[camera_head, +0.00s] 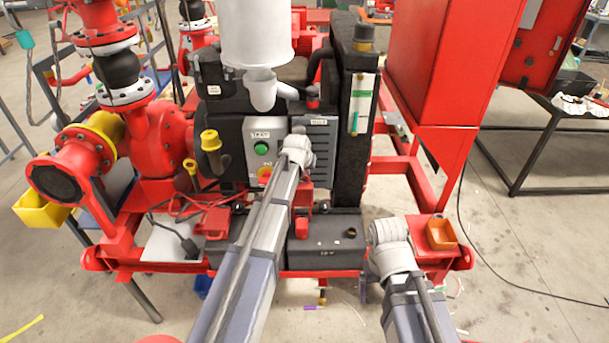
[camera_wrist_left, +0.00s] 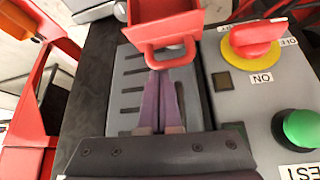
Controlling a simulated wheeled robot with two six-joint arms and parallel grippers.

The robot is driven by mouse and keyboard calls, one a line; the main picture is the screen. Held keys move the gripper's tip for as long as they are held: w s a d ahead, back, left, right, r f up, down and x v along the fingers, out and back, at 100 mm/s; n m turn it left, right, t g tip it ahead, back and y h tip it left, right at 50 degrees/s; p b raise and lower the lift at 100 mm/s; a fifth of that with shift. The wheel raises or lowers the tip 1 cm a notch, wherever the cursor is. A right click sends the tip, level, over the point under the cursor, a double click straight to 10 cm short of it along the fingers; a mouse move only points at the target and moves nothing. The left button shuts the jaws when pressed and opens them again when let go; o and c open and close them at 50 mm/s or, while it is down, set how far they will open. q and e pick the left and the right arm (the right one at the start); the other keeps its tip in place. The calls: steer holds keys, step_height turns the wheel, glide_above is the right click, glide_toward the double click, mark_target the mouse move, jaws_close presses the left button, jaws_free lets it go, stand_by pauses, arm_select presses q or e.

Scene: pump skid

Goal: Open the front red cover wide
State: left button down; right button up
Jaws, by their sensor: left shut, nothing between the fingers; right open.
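The red cover (camera_wrist_left: 165,15) shows at the top of the left wrist view, a box-like lid with a looped red handle (camera_wrist_left: 170,54). My left gripper (camera_wrist_left: 165,76) is shut and empty, its purple fingertips at the loop of the handle. I cannot tell whether they touch it. In the head view my left arm reaches the grey control panel (camera_head: 264,137), and its fingers are hidden behind the wrist. My right arm stands at the lower right, and I cannot make out its gripper.
A red switch (camera_wrist_left: 257,38) on a yellow disc and a green button (camera_wrist_left: 300,128) sit beside the cover. A black tank (camera_head: 335,245) and an orange tray (camera_head: 441,234) lie near the front. A red cabinet (camera_head: 440,70) stands at the right.

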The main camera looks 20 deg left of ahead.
mark_target(306, 184)
arm_select(q)
steer(key=shift+w+f, duration=0.1)
steer(key=s+t+b, duration=0.1)
steer(key=s+d+t+b, duration=0.1)
steer(key=s, duration=0.1)
steer(key=s+b, duration=0.1)
steer(key=s, duration=0.1)
steer(key=shift+s+d+t+y, duration=0.1)
steer(key=shift+d+t+y, duration=0.15)
steer(key=shift+t+y, duration=0.15)
steer(key=shift+s, duration=0.1)
steer(key=shift+s+d, duration=0.2)
steer(key=shift+s, duration=0.45)
steer(key=shift+r, duration=0.2)
